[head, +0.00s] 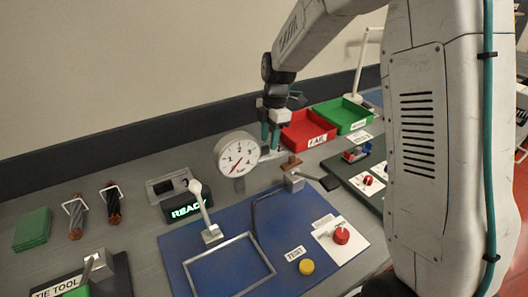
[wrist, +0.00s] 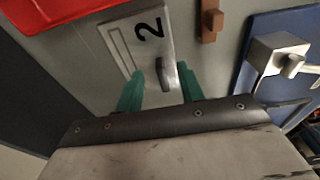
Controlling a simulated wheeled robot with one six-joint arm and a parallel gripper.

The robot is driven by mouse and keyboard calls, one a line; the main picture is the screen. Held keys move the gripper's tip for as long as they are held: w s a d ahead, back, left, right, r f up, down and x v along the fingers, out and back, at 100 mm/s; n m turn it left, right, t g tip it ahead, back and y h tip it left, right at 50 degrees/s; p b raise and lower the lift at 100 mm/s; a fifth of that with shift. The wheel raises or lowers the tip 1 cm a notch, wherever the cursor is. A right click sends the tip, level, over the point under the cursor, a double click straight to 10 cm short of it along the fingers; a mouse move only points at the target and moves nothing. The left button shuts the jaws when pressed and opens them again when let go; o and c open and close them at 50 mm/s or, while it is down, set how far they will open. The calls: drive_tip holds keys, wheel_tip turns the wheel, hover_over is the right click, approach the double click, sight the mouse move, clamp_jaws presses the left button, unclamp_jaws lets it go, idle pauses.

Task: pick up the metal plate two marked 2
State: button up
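The metal plate marked 2 (wrist: 122,38) lies flat on the grey bench in the wrist view, with a dark upright grip (wrist: 168,76) at its near end. My gripper (wrist: 160,72) is open, its two green fingers apart. The dark grip shows between the fingers, nearer the right one; I cannot tell whether either finger touches it. In the head view my gripper (head: 270,134) points down behind the dial gauge (head: 237,155), which hides most of the plate there.
A red FAIL tray (head: 309,142) and a green tray (head: 344,124) stand behind and right of my gripper. The red tray (wrist: 50,14) is close to the plate. A brown block (wrist: 211,22) and a metal clamp (wrist: 270,52) stand to the right on the wrist view.

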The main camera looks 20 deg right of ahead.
drive_tip(key=shift+a+f, duration=0.2)
drive_tip(key=shift+f, duration=1.2)
clamp_jaws()
drive_tip(key=shift+r, duration=0.1)
